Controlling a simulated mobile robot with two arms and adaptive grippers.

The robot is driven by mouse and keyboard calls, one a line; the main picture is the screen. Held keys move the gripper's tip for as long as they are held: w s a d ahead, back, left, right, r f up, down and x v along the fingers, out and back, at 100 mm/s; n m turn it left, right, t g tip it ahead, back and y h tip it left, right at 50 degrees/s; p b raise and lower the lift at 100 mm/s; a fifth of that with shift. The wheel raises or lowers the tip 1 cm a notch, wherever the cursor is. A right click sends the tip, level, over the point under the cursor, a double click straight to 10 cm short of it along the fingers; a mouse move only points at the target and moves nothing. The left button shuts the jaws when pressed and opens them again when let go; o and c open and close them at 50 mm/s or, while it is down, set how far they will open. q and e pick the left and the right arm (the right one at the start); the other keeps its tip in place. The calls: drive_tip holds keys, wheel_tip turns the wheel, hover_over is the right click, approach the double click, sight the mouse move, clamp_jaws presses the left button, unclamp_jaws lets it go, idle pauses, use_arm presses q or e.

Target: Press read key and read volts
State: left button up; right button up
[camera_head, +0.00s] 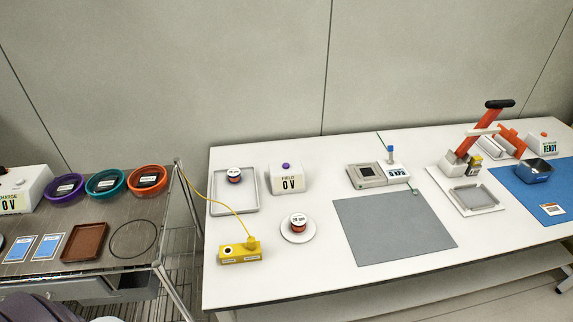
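A white box meter (287,181) stands on the white table, left of its middle. Its front label reads "FIELD 0 V", and a purple round key (286,166) sits on its top. A second white box (28,188) at the far left has a partly cut-off label that also shows "0 V". Neither of my grippers can be made out in the head view, and nothing touches the key.
A grey tray with a spool (234,175) is left of the meter, and a yellow block with a cable (240,252) is in front-left. A spool on a white disc (298,227) is just in front. A grey mat (394,227) lies to the right.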

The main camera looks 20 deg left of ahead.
use_arm(q)
clamp_jaws()
idle(1.0)
